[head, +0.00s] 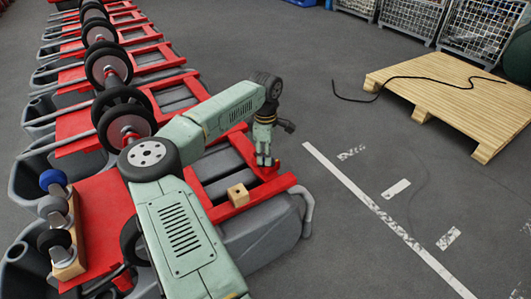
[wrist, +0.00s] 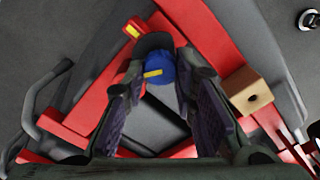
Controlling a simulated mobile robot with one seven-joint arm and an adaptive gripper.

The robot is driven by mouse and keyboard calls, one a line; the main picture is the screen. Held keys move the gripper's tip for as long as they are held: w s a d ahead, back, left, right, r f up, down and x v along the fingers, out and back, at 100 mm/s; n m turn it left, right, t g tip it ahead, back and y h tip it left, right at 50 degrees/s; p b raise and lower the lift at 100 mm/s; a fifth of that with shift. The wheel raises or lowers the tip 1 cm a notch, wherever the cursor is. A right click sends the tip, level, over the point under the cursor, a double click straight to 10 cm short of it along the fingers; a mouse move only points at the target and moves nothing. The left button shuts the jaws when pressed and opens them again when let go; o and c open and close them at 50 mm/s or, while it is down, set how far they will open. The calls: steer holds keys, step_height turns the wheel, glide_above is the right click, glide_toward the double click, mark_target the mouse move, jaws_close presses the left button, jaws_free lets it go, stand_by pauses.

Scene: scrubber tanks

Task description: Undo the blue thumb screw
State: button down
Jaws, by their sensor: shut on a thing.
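The blue thumb screw (wrist: 160,66) shows in the wrist view as a round blue head with a yellow bar across it. It sits between the tips of my gripper (wrist: 160,72), with a dark finger on each side. My gripper is shut on it. In the head view my gripper (head: 264,161) points down over the red frame (head: 290,181) of the nearest scrubber tank, and the screw is hidden there. What lies under the screw head is also hidden.
A wooden block with a hole (head: 238,194) sits on the red frame beside my gripper. A wooden rack (head: 75,259) with blue, grey and black round pieces stands at the left. More tanks line up behind. A pallet (head: 455,92) with a black cable lies right; floor between is clear.

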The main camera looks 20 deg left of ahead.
steer(key=n, duration=0.4)
steer(key=shift+s+n, duration=0.1)
steer(key=shift+n, duration=0.2)
steer(key=n+p, duration=0.1)
steer(key=n, duration=0.9)
steer(key=shift+s+d+n, duration=0.1)
steer(key=shift+s+n, duration=0.05)
steer(key=shift+n, duration=0.25)
steer(key=n, duration=0.5)
steer(key=shift+d+f+n+p, duration=0.1)
steer(key=shift+n+p, duration=0.2)
steer(key=n, duration=0.5)
steer(key=shift+d, duration=0.1)
steer(key=n, duration=0.5)
steer(key=shift+n, duration=0.4)
steer(key=n, duration=0.5)
steer(key=shift+f, duration=0.1)
steer(key=n, duration=0.5)
steer(key=shift+w, duration=0.2)
